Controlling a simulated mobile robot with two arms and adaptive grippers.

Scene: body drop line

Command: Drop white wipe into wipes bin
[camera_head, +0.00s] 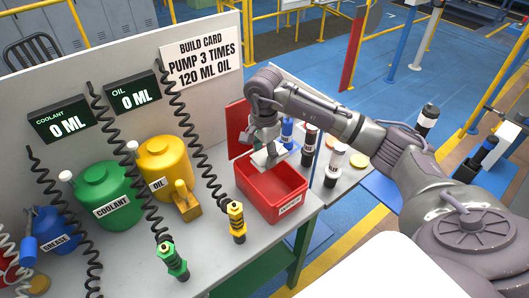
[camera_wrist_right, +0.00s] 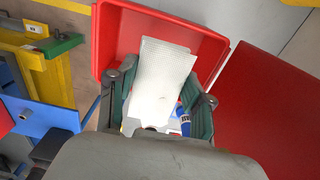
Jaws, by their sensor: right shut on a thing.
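The white wipe (camera_head: 268,155) is held by my right gripper (camera_head: 268,146), just above the opening of the red bin. The wipe also shows in the right wrist view (camera_wrist_right: 160,75) as a flat, textured white sheet between the two fingers (camera_wrist_right: 158,105). The red wipes bin (camera_head: 278,196) stands open at the right end of the bench, with a small white label on its front whose words are too small to read. Its wall also shows in the right wrist view (camera_wrist_right: 104,40) beyond the wipe. My left gripper is not in view.
A red panel (camera_head: 238,128) stands behind the bin. Bottles, including a blue one (camera_head: 287,130), stand to its right. Green coolant (camera_head: 103,187) and yellow oil (camera_head: 165,163) containers stand left.

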